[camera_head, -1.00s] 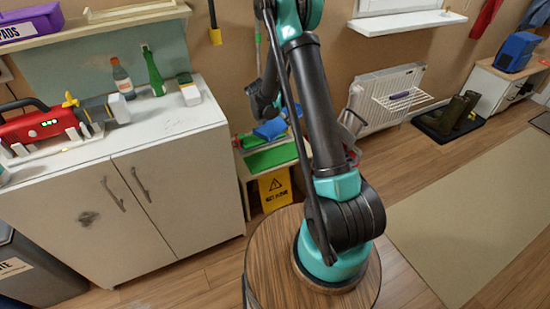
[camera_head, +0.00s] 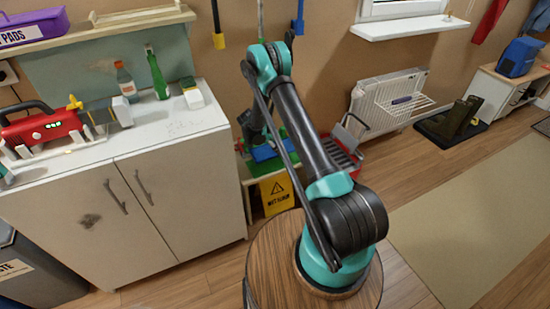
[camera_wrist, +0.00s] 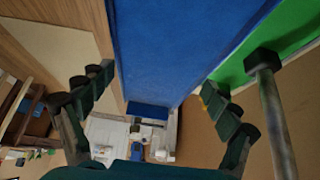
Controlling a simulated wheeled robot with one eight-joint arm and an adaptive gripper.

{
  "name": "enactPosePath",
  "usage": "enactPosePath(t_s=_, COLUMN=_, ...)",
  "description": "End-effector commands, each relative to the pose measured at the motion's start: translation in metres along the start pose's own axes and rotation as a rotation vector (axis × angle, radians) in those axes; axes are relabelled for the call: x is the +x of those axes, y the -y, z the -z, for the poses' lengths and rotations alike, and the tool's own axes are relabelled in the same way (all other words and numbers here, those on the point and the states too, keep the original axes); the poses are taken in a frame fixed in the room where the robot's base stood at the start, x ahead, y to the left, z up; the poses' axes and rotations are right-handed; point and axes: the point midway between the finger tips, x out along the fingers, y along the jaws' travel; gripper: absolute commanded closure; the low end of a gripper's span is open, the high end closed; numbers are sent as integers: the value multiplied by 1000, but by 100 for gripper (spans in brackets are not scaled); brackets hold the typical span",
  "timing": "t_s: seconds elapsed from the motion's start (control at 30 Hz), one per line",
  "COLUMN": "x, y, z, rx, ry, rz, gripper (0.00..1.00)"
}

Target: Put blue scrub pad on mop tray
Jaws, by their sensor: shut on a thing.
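The blue scrub pad (camera_wrist: 185,45) fills the upper middle of the wrist view, between the fingers of my gripper (camera_wrist: 156,82), which is shut on it. In the head view a small blue patch, apparently the pad (camera_head: 264,152), shows beneath my gripper (camera_head: 256,138), low at the shelf unit beside the cabinet. My arm and gripper partly hide this spot. A green surface (camera_wrist: 285,40) lies beside the pad in the wrist view. A red container with a dark ribbed top (camera_head: 342,155) stands right of the shelf unit. I cannot tell which of these is the mop tray.
A yellow wet-floor sign (camera_head: 277,190) is at the front of the shelf unit. The white cabinet (camera_head: 185,185) stands close on the left, with bottles and a red machine (camera_head: 42,127) on top. A radiator (camera_head: 392,98) is behind at right. The floor at right is open.

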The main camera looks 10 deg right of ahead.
Motion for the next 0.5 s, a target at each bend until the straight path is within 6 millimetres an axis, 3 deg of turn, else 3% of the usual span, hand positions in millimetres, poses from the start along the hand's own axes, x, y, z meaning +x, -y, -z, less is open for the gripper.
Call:
enactPosePath(t_s=0.13, x=23, y=0, z=-14, rx=0, ry=0, rz=0, gripper=36)
enactPosePath(t_s=0.5, x=48, y=0, z=-31, rx=0, ry=0, rz=0, gripper=36)
